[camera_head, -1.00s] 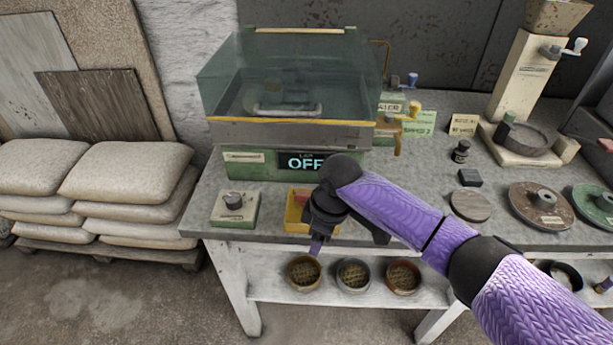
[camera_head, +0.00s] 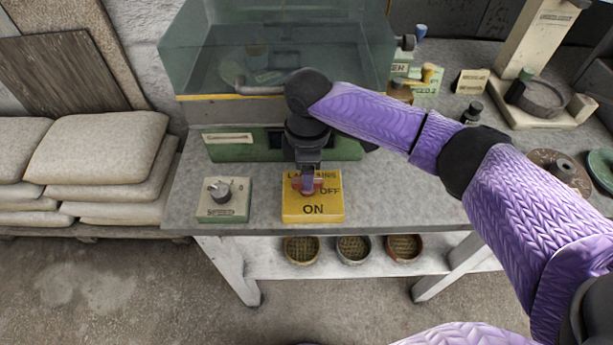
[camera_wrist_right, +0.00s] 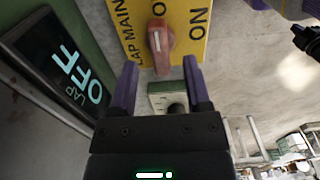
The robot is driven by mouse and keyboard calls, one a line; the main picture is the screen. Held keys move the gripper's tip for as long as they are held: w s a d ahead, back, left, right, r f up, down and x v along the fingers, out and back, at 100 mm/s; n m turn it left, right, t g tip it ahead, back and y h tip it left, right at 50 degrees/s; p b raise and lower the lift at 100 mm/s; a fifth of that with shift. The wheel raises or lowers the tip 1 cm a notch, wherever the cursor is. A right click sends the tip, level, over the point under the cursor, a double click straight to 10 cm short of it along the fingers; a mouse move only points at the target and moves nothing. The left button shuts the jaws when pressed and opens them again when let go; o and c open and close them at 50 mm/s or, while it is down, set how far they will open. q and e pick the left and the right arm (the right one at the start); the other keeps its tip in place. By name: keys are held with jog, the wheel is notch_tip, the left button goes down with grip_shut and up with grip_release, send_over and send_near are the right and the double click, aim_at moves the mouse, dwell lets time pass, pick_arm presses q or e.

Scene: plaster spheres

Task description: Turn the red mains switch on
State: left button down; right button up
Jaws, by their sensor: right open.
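The red mains switch (camera_head: 307,185) is a rotary handle on a yellow box (camera_head: 312,212) marked LAP MAINS, OFF and ON. In the head view OFF is at its right and ON at its front. In the right wrist view the red handle (camera_wrist_right: 160,45) lies crosswise to the ON direction, a white mark on it. My right gripper (camera_head: 306,182) is over the box, partly hiding the switch. A dark, claw-like part (camera_wrist_right: 308,40) at the wrist view's right edge may be my left gripper.
The lap machine's display (camera_wrist_right: 68,75) reads LAP OFF. A box with a grey knob (camera_head: 222,198) stands left of the yellow box. The glass-sided machine (camera_head: 230,60) is behind. Several bowls (camera_head: 352,248) sit on the lower shelf.

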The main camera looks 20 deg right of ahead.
notch_tip(320, 180, down, 2)
jog(key=shift+f, duration=0.2)
grip_shut()
jog(key=shift+r, duration=0.1)
